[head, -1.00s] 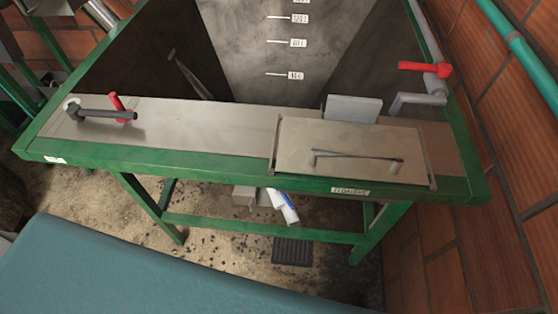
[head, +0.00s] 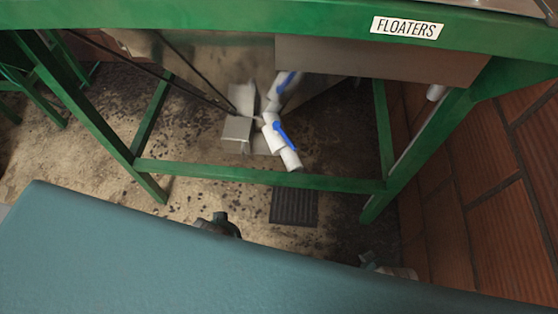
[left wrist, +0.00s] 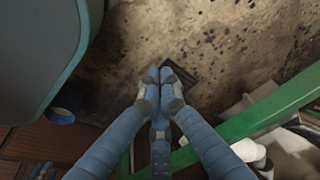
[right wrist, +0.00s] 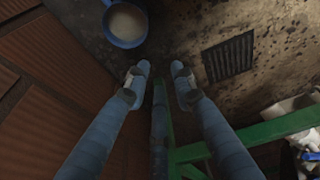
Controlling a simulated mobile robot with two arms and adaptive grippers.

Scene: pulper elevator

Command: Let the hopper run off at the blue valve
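The blue valve (head: 283,135) has a blue lever on a white, slanting pipe under the green-framed hopper stand. A similar blue and white shape above it (head: 285,84) looks like its reflection in the hopper metal. In the right wrist view the blue lever (right wrist: 310,156) shows at the lower right edge. My left gripper (left wrist: 160,74) has its fingertips together with nothing visible between them; its tip shows in the head view (head: 221,224). My right gripper (right wrist: 161,70) is open and empty, partly hidden in the head view (head: 380,266). Both are apart from the valve.
A green crossbar (head: 260,177) runs in front of and below the valve. A dark drain grate (head: 294,206) lies on the floor. A blue bucket (right wrist: 125,22) with pale contents stands near my right gripper. A brick wall (head: 470,190) closes off the right side.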

